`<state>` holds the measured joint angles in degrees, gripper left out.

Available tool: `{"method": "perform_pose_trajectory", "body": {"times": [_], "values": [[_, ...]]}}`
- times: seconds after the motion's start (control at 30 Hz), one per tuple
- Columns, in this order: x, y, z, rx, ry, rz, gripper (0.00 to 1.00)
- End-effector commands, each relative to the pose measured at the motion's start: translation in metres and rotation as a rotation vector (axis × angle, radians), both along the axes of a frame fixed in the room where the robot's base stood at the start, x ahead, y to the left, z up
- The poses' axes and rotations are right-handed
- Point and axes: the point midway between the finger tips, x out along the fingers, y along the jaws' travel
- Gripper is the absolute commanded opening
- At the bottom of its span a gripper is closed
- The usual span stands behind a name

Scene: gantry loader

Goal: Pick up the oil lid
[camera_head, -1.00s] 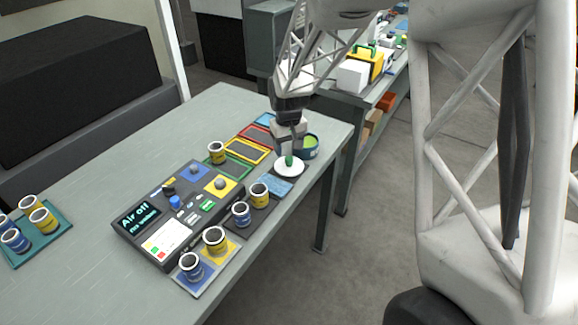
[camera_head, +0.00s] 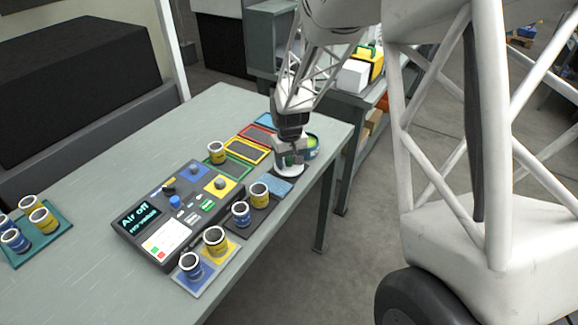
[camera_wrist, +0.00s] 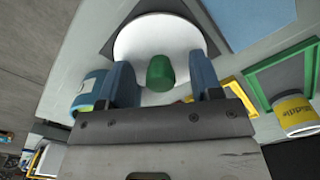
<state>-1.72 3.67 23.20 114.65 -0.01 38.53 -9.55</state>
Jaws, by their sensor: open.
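The oil lid is a white disc (camera_wrist: 150,40) with a green knob (camera_wrist: 160,73) in the wrist view. It lies on a dark pad on the table, and in the head view the white disc (camera_head: 289,170) shows below my gripper (camera_head: 291,160). In the wrist view my gripper (camera_wrist: 162,88) is open, with one blue-grey finger on each side of the green knob. Gaps show between the knob and both fingers. In the head view the gripper hides much of the lid.
A blue container with green inside (camera_head: 311,147) stands right beside the gripper. A light-blue pad (camera_head: 279,187) lies in front of the lid. Yellow and blue cans, such as one yellow can (camera_head: 259,195), and a control box (camera_head: 177,212) are nearer. The table's right edge is close.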

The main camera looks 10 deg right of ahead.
Motion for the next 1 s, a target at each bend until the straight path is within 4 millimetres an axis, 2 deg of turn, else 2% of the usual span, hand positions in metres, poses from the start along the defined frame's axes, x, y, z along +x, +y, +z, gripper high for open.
{"method": "perform_pose_trajectory", "body": {"times": [0.43, 0.77, 1.0], "values": [[0.0002, 0.0000, 0.0005, 0.000, -0.001, 0.000, 0.57], [0.0002, 0.0000, 0.0006, 0.000, -0.001, 0.000, 0.07], [0.0002, 0.0000, 0.0009, 0.000, -0.001, 0.000, 0.05]]}}
